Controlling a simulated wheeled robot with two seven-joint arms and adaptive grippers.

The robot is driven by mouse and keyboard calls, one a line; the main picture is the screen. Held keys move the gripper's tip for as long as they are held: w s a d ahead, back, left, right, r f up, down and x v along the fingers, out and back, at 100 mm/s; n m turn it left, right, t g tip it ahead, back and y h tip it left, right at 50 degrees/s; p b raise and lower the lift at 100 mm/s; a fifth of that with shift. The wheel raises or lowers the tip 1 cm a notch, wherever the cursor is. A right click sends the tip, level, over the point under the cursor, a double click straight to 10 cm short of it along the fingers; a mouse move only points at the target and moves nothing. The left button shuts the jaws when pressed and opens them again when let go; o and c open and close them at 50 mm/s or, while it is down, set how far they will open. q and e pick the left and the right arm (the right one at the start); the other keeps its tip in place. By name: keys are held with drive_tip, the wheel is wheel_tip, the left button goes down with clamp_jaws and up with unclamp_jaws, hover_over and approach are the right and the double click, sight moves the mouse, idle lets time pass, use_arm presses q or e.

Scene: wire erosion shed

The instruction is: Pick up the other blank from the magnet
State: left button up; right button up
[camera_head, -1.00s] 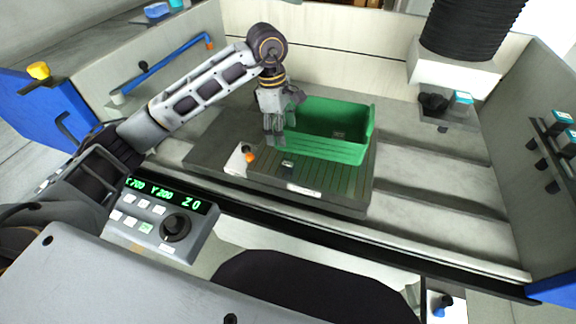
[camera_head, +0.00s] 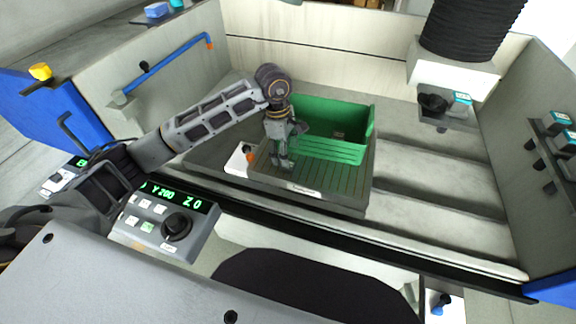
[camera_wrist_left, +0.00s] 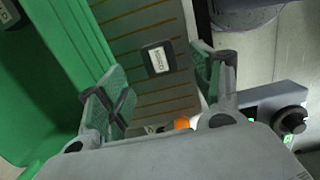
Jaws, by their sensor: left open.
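The magnet (camera_head: 335,190) is a dark, ribbed plate on the machine bed. In the left wrist view its slatted top (camera_wrist_left: 150,20) carries a small blank (camera_wrist_left: 156,58) with a pale, printed label. My left gripper (camera_head: 285,165) points down low over the magnet's left part, beside the green bin (camera_head: 345,150). In the wrist view its open fingers (camera_wrist_left: 168,90) stand apart on either side, with the blank ahead between their lines and not touched. My right gripper is not in view.
A small item (camera_head: 338,134) shows inside the green bin. An orange knob (camera_head: 250,157) is at the magnet's left end. A control pendant (camera_head: 165,220) stands in front. A black bellows column (camera_head: 470,30) hangs at the back right. The bed right of the magnet is clear.

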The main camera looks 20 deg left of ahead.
use_arm(q)
drive_tip(key=shift+f, duration=0.1)
drive_tip(key=shift+d+f+p, duration=0.25)
drive_tip(key=shift+f+p, duration=0.2)
drive_tip(key=shift+f, duration=0.75)
drive_tip(key=shift+d+f, duration=0.1)
drive_tip(key=shift+f, duration=1.2)
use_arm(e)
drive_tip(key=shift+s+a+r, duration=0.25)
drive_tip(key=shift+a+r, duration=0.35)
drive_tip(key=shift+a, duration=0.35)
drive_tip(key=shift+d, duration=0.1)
use_arm(q)
drive_tip(key=shift+c, duration=0.5)
drive_tip(key=c, duration=1.3)
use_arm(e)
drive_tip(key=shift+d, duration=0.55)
